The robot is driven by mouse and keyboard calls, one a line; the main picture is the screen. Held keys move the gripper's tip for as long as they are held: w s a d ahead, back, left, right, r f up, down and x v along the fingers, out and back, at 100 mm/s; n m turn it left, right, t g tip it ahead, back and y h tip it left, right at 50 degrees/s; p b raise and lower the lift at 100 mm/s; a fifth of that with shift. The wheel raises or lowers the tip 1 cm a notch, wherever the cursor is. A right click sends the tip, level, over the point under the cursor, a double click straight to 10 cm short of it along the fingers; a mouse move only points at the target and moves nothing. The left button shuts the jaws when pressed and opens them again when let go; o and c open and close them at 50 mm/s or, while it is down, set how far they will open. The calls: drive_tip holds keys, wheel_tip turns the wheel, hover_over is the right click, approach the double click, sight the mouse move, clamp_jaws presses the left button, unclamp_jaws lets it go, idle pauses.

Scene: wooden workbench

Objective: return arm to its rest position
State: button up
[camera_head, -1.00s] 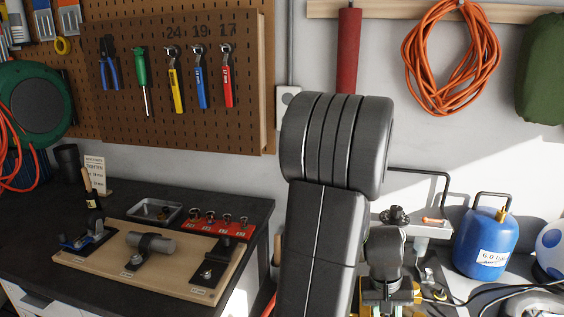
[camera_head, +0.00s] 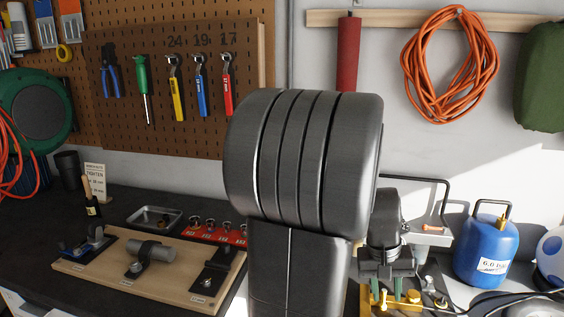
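My arm fills the middle of the view, its large dark ribbed joint in front of the wall and bench. Behind it at the lower right is a smaller dark wrist part, with what appears to be my gripper (camera_head: 388,266) at its lower end, over the right-hand bench area. Whether the gripper is open, shut or holding something cannot be told.
A wooden fixture board (camera_head: 160,275) with clamped parts lies on the dark bench at left, by a small metal tray (camera_head: 154,218). Wrenches hang on the pegboard (camera_head: 140,125). A blue gas canister (camera_head: 486,250) and cables stand at right. An orange hose (camera_head: 448,65) hangs above.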

drive_tip(key=f, duration=0.3)
drive_tip(key=d+f, duration=0.1)
drive_tip(key=f, duration=0.3)
drive_tip(key=d+f, duration=0.1)
drive_tip(key=f, duration=0.2)
drive_tip(key=shift+s+f, duration=0.25)
drive_tip(key=shift+s, duration=0.05)
drive_tip(key=m, duration=0.4)
drive_tip(key=shift+w+a+r+g+p, duration=0.1)
drive_tip(key=shift+w+a+g+p, duration=0.2)
drive_tip(key=shift+w+a+g, duration=0.1)
drive_tip(key=m, duration=0.1)
drive_tip(key=m+p, duration=0.1)
drive_tip(key=m, duration=0.1)
drive_tip(key=shift+w+a+m+g+y, duration=0.15)
drive_tip(key=shift+w+m+g+y, duration=0.15)
drive_tip(key=shift+y, duration=0.1)
drive_tip(key=m, duration=0.1)
drive_tip(key=m+p, duration=0.2)
drive_tip(key=shift+w+a+m+y, duration=0.1)
drive_tip(key=shift+w+m+y, duration=0.2)
drive_tip(key=shift+m, duration=0.1)
drive_tip(key=m+p, duration=0.2)
drive_tip(key=m, duration=0.1)
drive_tip(key=shift+w+y, duration=0.35)
drive_tip(key=shift+y, duration=0.05)
drive_tip(key=shift+w+r+m, duration=0.3)
drive_tip(key=shift+r, duration=1.1)
